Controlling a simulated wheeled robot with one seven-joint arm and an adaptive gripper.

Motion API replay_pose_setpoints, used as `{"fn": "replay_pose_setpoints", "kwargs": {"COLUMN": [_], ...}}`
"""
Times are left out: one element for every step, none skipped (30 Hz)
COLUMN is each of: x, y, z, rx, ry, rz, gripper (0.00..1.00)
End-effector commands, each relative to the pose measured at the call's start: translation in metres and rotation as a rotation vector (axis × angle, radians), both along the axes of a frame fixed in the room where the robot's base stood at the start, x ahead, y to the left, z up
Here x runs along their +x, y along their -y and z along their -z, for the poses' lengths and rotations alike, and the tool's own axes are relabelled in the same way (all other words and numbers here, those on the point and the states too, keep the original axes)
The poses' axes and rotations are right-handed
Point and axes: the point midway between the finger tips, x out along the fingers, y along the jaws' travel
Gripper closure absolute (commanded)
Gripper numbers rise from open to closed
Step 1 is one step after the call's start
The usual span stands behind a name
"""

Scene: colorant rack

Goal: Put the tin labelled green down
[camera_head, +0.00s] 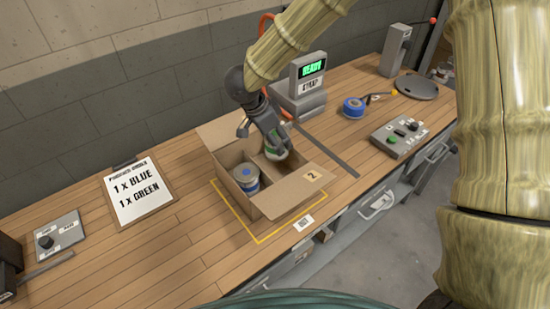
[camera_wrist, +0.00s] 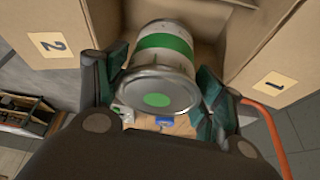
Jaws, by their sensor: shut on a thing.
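My gripper (camera_head: 264,133) is shut on the green tin (camera_wrist: 165,50), a silver tin with a green band and a green dot on its lid. In the head view the green tin (camera_head: 275,154) is at the back right of the open cardboard box (camera_head: 265,209). In the wrist view it lies between my two fingers, tilted, with box walls around it; I cannot tell whether it touches the box floor. The blue tin (camera_head: 246,179) stands upright in the front left part of the box. My fingers partly hide the green tin.
The box sits inside a yellow outline (camera_head: 241,222) on the wooden bench. A clipboard (camera_head: 138,192) reads 1 x blue, 1 x green. A scale-like device (camera_head: 303,88) showing READY stands behind. A blue tape roll (camera_head: 354,107) and a button panel (camera_head: 400,136) lie to the right.

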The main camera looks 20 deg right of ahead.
Motion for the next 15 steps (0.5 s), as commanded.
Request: {"fn": "replay_pose_setpoints", "kwargs": {"x": [0.001, 0.002, 0.003, 0.003, 0.003, 0.003, 0.003, 0.003, 0.002, 0.002, 0.002, 0.003, 0.003, 0.004, 0.004], "y": [0.000, 0.000, 0.000, 0.000, 0.000, 0.000, 0.000, 0.000, 0.000, 0.000, 0.000, 0.000, 0.000, 0.000, 0.000], "z": [0.012, 0.019, 0.027, 0.033, 0.038, 0.043, 0.046, 0.049, 0.053, 0.055, 0.056, 0.058, 0.059, 0.061, 0.063], "rx": [-0.001, -0.002, -0.003, -0.002, -0.002, -0.002, -0.001, 0.000, 0.000, -0.001, -0.001, -0.001, -0.001, -0.001, -0.001], "ry": [-0.006, -0.008, -0.007, -0.007, -0.007, -0.007, -0.005, -0.004, -0.004, -0.003, -0.003, -0.003, -0.003, -0.003, -0.004], "rz": [-0.002, -0.001, 0.000, 0.000, -0.001, -0.001, 0.000, 0.001, -0.001, -0.001, -0.001, -0.001, -0.001, -0.001, 0.000], "gripper": [0.65, 0.65, 0.65, 0.65, 0.65, 0.65, 0.65, 0.65, 0.65, 0.65, 0.65, 0.65, 0.65, 0.65, 0.65]}}
